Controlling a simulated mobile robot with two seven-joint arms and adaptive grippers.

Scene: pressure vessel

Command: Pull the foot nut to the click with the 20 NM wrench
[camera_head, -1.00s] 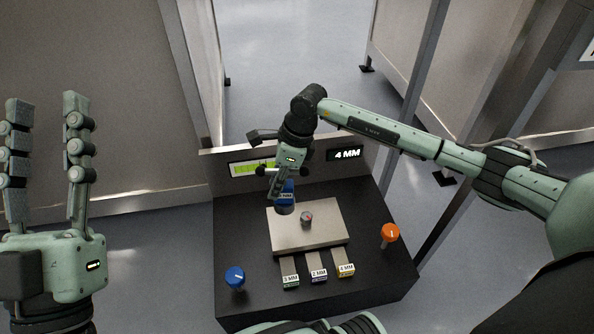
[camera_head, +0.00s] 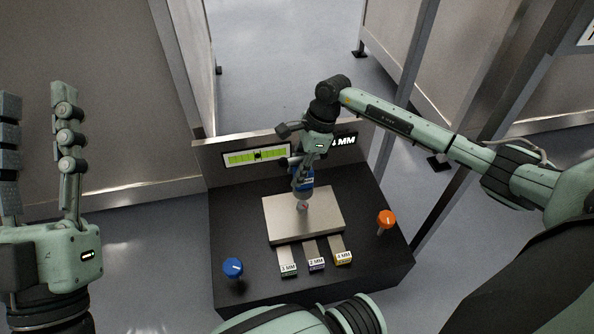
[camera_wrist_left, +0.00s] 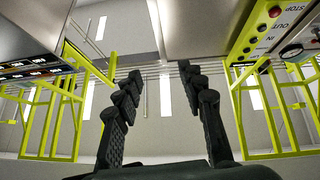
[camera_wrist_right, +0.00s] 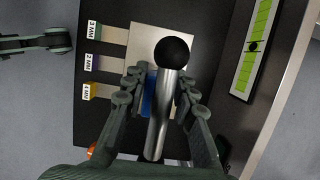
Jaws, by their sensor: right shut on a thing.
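My right gripper (camera_head: 303,166) is shut on a blue tool (camera_head: 304,182) with a small label too blurred to read. The tool stands roughly upright over a small round grey piece with a red mark (camera_head: 302,205), on a pale plate (camera_head: 325,222); I cannot tell whether they touch. In the right wrist view, the fingers (camera_wrist_right: 160,78) flank the blue part (camera_wrist_right: 149,98), and a metal rod with a black ball end (camera_wrist_right: 165,105) lies across the view. My left gripper (camera_head: 38,100) is open and empty, away to the left. No 20 NM marking is readable.
A green gauge (camera_head: 257,156) and a partly hidden MM display (camera_head: 345,141) stand behind.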

